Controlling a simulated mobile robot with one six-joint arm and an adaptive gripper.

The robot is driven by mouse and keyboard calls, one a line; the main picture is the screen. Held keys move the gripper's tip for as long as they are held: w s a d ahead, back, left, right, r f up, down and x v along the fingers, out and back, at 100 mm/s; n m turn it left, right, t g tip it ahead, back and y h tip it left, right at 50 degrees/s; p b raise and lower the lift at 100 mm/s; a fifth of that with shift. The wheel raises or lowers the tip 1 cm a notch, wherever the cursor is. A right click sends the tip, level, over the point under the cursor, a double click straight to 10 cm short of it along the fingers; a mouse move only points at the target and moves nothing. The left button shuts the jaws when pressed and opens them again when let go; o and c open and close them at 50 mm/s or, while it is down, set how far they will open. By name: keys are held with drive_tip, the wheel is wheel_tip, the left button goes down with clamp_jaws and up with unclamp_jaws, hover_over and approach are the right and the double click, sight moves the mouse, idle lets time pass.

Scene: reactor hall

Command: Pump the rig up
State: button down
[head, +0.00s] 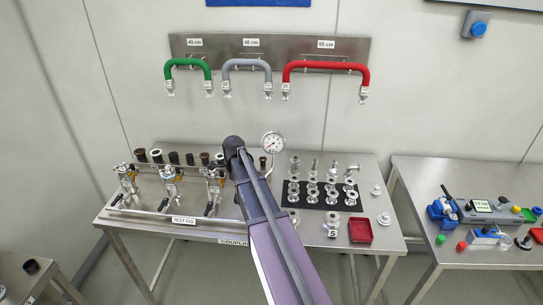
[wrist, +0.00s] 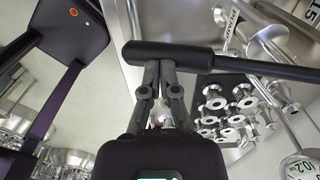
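The test rig stands on the steel bench (head: 340,227), with several small valves, black-handled (head: 170,189), on its left part. A round white pressure gauge (head: 272,144) rises at its middle; a gauge face also shows at the bottom right of the wrist view (wrist: 300,167). In the wrist view a black lever (wrist: 265,68) with a thick grip (wrist: 165,52) lies across my fingertips. My gripper (wrist: 160,70) has its fingers close together, tips hidden at the grip; they appear to touch it. In the head view my arm hides the gripper and the lever.
Green, grey and red hoses (head: 326,66) hang on the wall. A second bench (head: 450,250) at right carries tools.

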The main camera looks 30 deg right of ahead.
drive_tip(key=shift+f+b, duration=0.55)
drive_tip(key=shift+f, duration=0.2)
wheel_tip(320, 180, up, 7)
drive_tip(key=p, duration=0.7)
drive_tip(key=shift+f, duration=0.1)
wheel_tip(320, 180, down, 7)
drive_tip(key=b, duration=0.7)
wheel_tip(320, 180, up, 7)
drive_tip(key=p, duration=0.7)
idle(0.5)
drive_tip(key=shift+f, duration=0.1)
idle(0.8)
drive_tip(key=shift+r, duration=0.2)
idle(2.0)
idle(0.5)
